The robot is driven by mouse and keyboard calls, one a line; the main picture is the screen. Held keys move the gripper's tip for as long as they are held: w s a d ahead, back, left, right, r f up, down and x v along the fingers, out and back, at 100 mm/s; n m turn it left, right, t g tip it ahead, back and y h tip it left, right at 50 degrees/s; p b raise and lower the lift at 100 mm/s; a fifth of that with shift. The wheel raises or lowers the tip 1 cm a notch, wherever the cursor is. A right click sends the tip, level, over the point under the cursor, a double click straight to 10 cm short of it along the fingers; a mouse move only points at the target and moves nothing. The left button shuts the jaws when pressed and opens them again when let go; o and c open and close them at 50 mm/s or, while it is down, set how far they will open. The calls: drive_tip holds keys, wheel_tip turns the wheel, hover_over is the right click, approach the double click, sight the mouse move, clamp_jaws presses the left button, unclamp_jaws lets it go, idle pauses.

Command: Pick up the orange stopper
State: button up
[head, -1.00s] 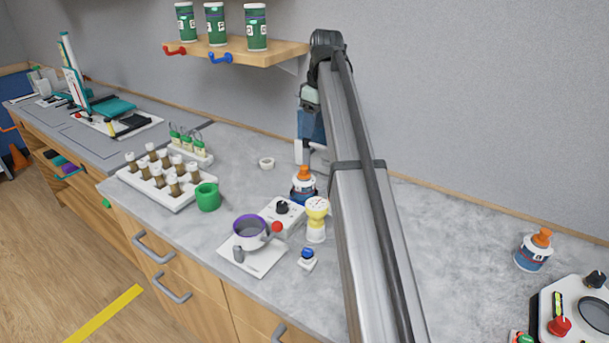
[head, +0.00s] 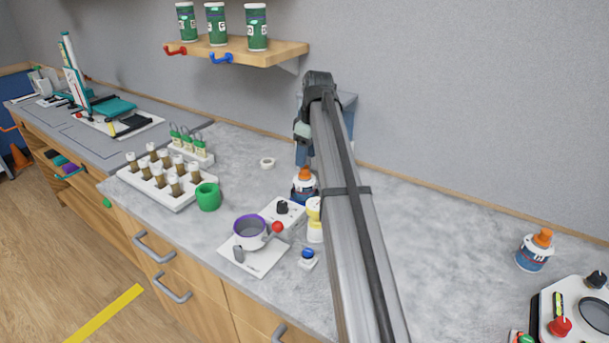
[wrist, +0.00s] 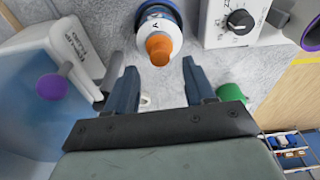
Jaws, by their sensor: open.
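An orange stopper (head: 305,174) sits on top of a white and dark blue bottle (head: 303,191), partly behind my arm in the head view. In the wrist view the orange stopper (wrist: 159,47) shows at upper middle, with its white bottle (wrist: 157,25) behind it. My gripper (wrist: 160,78) is open and empty. Its two fingers point toward the bottle, and the stopper appears just beyond and between the fingertips. The fingertips are hidden in the head view. A second orange stopper (head: 543,237) tops another bottle (head: 533,256) at the far right.
Beside the bottle is a white box with a black knob (wrist: 239,20). A blue container with a purple ball (wrist: 50,87) is left in the wrist view. A shelf (head: 240,52) is above.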

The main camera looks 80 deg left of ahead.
sight(305, 175)
wheel_tip(305, 175, down, 4)
drive_tip(key=shift+s+a+f, duration=0.1)
drive_tip(key=shift+s+a, duration=0.05)
drive_tip(key=shift+c, duration=0.3)
clamp_jaws()
